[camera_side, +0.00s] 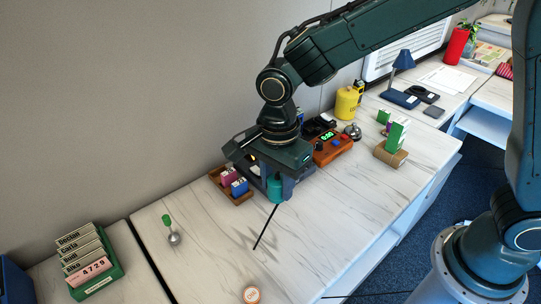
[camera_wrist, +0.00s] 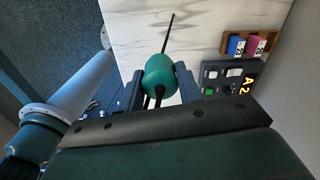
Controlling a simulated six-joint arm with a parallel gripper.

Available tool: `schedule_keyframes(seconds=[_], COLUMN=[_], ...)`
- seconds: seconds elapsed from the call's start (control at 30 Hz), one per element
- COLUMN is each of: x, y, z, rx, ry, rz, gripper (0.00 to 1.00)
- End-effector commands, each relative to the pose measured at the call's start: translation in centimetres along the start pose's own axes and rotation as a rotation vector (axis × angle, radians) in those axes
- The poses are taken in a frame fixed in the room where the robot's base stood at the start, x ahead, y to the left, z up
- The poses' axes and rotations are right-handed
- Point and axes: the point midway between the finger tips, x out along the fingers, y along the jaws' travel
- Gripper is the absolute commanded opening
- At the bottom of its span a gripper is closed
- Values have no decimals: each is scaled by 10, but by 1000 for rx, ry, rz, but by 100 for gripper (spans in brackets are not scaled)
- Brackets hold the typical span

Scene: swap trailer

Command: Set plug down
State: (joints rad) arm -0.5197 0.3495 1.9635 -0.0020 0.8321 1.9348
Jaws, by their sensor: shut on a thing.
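A teal, rounded plug (camera_side: 275,189) is held between the fingers of my gripper (camera_side: 276,192). In the wrist view the plug (camera_wrist: 159,75) sits between both fingers (camera_wrist: 160,88) of my gripper, with two dark strands on its near side. A thin black rod or lead (camera_side: 265,228) runs from the plug down towards the white marble-patterned worktop (camera_side: 205,240). I cannot tell whether the plug touches the worktop. A dark panel (camera_wrist: 226,77) marked "A2" is beside the gripper in the wrist view.
A wooden tray (camera_side: 236,199) with pink and blue cartridges is left of the gripper. An orange box with a green display (camera_side: 331,149) is to the right.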

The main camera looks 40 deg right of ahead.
Motion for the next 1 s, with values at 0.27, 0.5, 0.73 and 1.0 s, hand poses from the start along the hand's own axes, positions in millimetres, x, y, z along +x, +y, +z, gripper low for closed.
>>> schedule_keyframes(seconds=[0.27, 0.5, 0.73, 1.0], x=[42, 88, 127, 154], y=[1, 1, 0, 0], z=[-1, -1, -1, 0], rx=[0, 0, 0, 0], ry=[2, 2, 2, 0], rz=[6, 5, 5, 1], gripper=[12, 12, 12, 12])
